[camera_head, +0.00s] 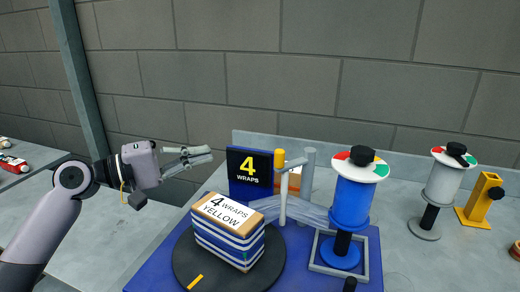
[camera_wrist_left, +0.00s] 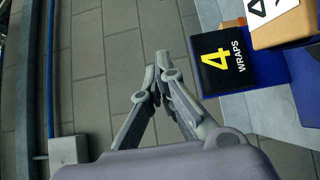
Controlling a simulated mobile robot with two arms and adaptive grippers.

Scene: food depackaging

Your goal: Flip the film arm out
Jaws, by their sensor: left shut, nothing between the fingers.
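The film arm (camera_head: 284,180) is a pale upright post with a yellow top (camera_head: 279,158), standing between the wrapped box and the blue film roll (camera_head: 349,203). A thin bar at its top reaches toward a grey post (camera_head: 309,170). Clear film stretches from the roll toward the box (camera_head: 229,246), which sits on a dark round turntable (camera_head: 183,268) and is labelled "4 WRAPS YELLOW". My left gripper (camera_head: 211,154) is shut and empty, in the air left of the "4 WRAPS" sign (camera_head: 250,173). In the left wrist view its fingertips (camera_wrist_left: 158,75) meet. My right gripper is out of view.
The sign also shows in the left wrist view (camera_wrist_left: 225,61). A grey film roll (camera_head: 445,185) and a yellow holder (camera_head: 481,200) stand at the right. A red bottle (camera_head: 12,163) lies at the far left. A wall stands behind.

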